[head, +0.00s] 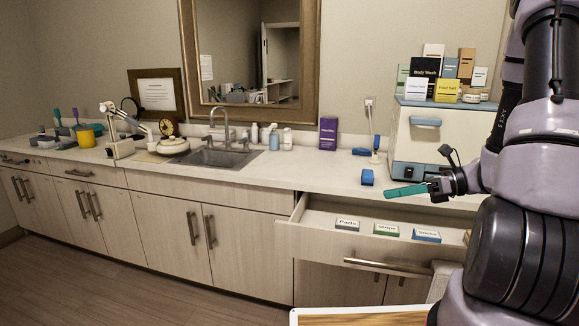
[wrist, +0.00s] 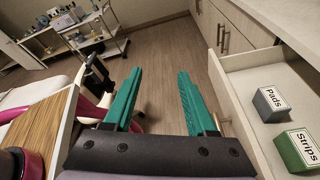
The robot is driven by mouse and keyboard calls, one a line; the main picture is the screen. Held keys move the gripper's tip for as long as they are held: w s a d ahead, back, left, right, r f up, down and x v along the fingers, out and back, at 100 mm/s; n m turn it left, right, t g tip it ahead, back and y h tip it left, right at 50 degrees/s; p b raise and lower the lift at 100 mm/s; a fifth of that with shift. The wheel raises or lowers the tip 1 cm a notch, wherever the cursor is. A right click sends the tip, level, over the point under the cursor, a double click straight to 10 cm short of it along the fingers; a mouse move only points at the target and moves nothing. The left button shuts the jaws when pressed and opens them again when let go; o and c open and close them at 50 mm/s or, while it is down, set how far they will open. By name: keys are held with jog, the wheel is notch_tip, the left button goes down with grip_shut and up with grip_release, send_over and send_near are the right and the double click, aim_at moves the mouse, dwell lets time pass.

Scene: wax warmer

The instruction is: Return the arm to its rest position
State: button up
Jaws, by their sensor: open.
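My gripper (head: 408,191) has teal fingers and points left, held above the open drawer at the right end of the counter. In the wrist view my gripper (wrist: 157,95) shows its two fingers spread apart with nothing between them; beyond them is the wood floor. My arm fills the right side of the head view, and its upper part runs out of the frame.
The open drawer (head: 318,216) holds boxes labelled Pads (head: 347,224) and Strips (head: 386,229), with another beside them. A white cabinet (head: 434,140) stands behind my gripper. A small blue block (head: 368,177) lies on the counter. A wood-topped surface (wrist: 40,130) is left of my gripper.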

jog(key=s+r+n+t+h, duration=0.1)
jog(key=s+r+n+h, duration=0.2)
jog(key=r+n, duration=0.4)
jog(key=s+a+r+n+t+h, duration=0.1)
jog(key=s+r+n+h, duration=0.3)
jog(key=r+n, duration=0.3)
jog(key=s+r+n+t+h, duration=0.2)
jog(key=s+r+n+h, duration=0.2)
jog(key=r, duration=0.4)
jog(key=n+h, duration=0.1)
jog(key=n, duration=0.1)
jog(key=shift+a+r+n, duration=0.35)
jog(key=shift+r+n, duration=0.05)
